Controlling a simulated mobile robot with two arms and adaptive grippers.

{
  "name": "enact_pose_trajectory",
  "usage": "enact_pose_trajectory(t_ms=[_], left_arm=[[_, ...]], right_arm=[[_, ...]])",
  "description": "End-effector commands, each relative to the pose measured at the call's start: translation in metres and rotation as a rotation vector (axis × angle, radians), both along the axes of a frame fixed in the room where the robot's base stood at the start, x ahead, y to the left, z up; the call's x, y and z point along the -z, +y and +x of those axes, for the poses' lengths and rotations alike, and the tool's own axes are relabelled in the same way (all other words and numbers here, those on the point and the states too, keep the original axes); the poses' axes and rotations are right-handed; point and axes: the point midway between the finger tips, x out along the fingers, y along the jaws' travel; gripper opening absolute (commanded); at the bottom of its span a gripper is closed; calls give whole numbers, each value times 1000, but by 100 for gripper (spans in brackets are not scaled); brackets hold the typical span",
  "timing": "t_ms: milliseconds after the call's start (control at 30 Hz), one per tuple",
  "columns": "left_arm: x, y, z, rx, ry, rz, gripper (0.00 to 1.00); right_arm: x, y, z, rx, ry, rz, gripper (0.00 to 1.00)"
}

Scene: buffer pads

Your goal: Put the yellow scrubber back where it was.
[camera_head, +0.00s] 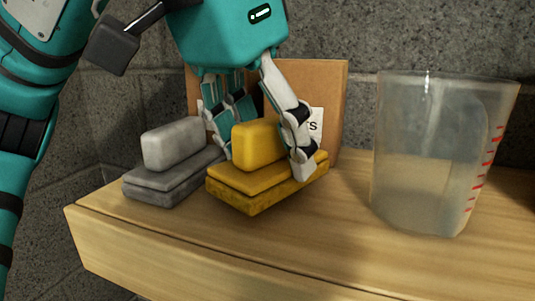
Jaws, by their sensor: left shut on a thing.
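The yellow scrubber (248,187), a flat pad with a block-shaped grip on top, is at the middle of the wooden shelf. My left gripper (262,160) comes down over it from above, with one finger at the right side of its grip and the other fingers at the left side, partly behind the grip. It is shut on the yellow scrubber. The scrubber looks level and at shelf height; I cannot tell whether its underside touches the wood. My right gripper is not in view.
A grey scrubber (172,148) of the same shape sits close to the left. A clear measuring jug (430,150) with red marks stands at the right. A brown box (335,105) with a partly hidden label stands behind. The shelf (300,240) is bare in front.

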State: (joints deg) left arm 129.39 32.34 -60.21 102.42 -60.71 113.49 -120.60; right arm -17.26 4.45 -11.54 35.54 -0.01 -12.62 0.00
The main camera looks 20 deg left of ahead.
Motion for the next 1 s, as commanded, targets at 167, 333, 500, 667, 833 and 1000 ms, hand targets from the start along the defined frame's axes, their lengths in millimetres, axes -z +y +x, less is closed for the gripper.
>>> enact_pose_trajectory(t_ms=[167, 333, 500, 667, 833, 1000], left_arm=[[12, 0, -1, -1, -1, -2, 25], [12, 0, -1, 0, -1, -3, 25], [15, 0, -1, 0, 0, -1, 56], [15, 0, -1, 0, 0, -1, 77], [14, 0, -1, 0, 0, -1, 78], [14, 0, -1, 0, 0, -1, 78]], right_arm=[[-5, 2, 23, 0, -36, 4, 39], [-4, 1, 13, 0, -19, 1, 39], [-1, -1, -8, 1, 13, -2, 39], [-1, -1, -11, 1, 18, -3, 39], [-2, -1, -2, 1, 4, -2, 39], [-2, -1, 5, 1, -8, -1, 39]])
